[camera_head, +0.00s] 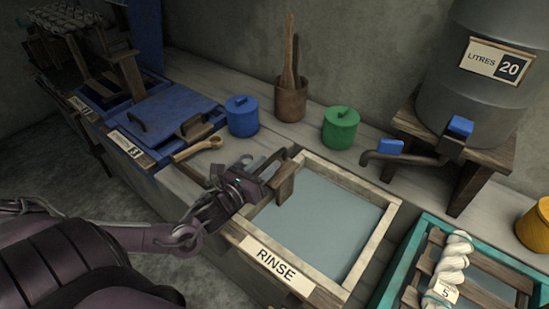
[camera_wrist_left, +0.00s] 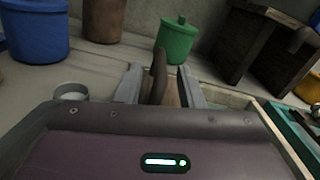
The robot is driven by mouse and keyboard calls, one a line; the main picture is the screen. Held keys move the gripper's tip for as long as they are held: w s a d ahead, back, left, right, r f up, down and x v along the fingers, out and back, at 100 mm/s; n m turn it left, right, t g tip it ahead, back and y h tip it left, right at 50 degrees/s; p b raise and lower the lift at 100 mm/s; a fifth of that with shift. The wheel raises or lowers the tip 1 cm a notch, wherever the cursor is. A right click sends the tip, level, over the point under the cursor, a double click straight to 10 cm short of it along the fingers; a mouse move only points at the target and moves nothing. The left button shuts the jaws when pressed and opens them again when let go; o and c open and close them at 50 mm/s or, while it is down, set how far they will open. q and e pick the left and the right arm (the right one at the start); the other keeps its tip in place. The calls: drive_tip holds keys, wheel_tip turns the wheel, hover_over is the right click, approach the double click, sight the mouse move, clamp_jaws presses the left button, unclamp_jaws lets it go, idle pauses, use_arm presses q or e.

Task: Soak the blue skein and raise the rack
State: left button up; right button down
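My left gripper (camera_head: 270,168) is over the near left edge of the basin labelled RINSE (camera_head: 375,250). Its fingers are on both sides of a brown wooden handle (camera_head: 285,183), and look closed on it. In the left wrist view the handle (camera_wrist_left: 158,80) stands between the two grey fingers. The basin holds flat grey-blue water (camera_head: 325,215); no rack shows clearly beneath its surface. No blue skein is visible. A white twisted skein (camera_head: 452,262) with a tag reading 5 lies on a slatted wooden rack (camera_head: 495,268) in the teal tray (camera_head: 398,262). My right gripper is not in view.
Behind the basin are a blue pot (camera_head: 242,117), a brown utensil pot (camera_head: 290,100) and a green pot (camera_head: 340,128). A grey 20-litre tank (camera_head: 480,90) with a tap is at right.

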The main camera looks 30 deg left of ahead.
sight(284, 150)
use_arm(q)
drive_tip(key=shift+w+d, duration=0.2)
drive_tip(key=shift+w, duration=1.7)
drive_tip(key=shift+c, duration=0.4)
clamp_jaws()
drive_tip(key=shift+f, duration=0.1)
